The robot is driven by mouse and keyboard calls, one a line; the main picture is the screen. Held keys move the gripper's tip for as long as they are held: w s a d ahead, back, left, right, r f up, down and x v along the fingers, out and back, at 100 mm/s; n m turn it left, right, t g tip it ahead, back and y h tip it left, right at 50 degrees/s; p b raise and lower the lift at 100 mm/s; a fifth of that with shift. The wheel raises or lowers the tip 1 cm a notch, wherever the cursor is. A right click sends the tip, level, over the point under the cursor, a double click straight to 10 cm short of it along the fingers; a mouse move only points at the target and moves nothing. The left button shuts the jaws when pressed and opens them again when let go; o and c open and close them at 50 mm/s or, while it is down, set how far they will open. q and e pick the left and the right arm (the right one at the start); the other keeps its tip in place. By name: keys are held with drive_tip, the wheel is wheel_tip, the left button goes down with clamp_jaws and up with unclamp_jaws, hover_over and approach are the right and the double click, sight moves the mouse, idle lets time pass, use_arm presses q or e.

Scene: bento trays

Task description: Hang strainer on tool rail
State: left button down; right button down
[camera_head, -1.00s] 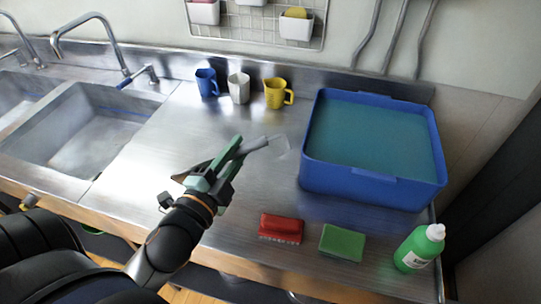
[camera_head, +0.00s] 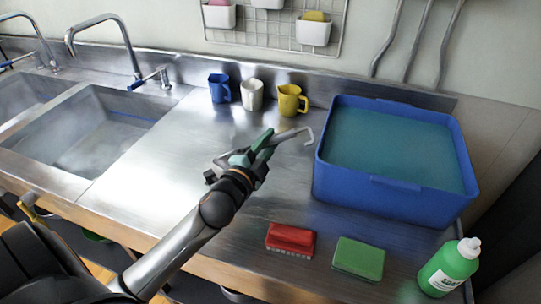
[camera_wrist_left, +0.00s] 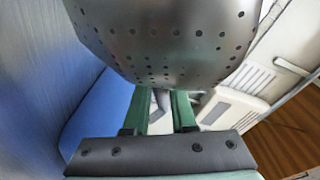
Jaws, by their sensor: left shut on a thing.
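My left gripper (camera_head: 268,143) is over the steel counter, left of the blue tub, and is shut on the strainer's handle. A thin grey handle with a hooked end (camera_head: 308,132) sticks out to the right of the fingers. In the left wrist view the strainer's perforated metal bowl (camera_wrist_left: 165,45) fills the top, just beyond the two green fingers (camera_wrist_left: 160,110). The bowl is hard to make out in the head view. A wire grid rack (camera_head: 272,30) is on the wall at the top; I cannot tell whether it is the tool rail. My right gripper is out of view.
A blue tub of water (camera_head: 390,196) stands at the right. Blue (camera_head: 219,88), white (camera_head: 252,94) and yellow (camera_head: 289,100) mugs stand at the back. Sinks (camera_head: 85,140) are left.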

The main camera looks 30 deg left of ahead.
use_arm(q)
drive_tip(key=shift+w+f, duration=0.35)
drive_tip(key=shift+f, duration=0.05)
drive_tip(key=shift+f+b, duration=0.65)
drive_tip(key=shift+f, duration=1.15)
drive_tip(key=c, duration=0.7)
unclamp_jaws()
drive_tip(key=shift+c, duration=0.2)
drive_tip(key=shift+r, duration=0.2)
drive_tip(key=s, duration=0.7)
drive_tip(key=s+d, duration=0.1)
drive_tip(key=s, duration=0.2)
drive_tip(key=shift+s+f+b, duration=0.1)
drive_tip(key=shift+s+b, duration=0.15)
drive_tip(key=shift+b, duration=0.1)
drive_tip(key=shift+s, duration=0.7)
drive_tip(key=shift+r, duration=0.2)
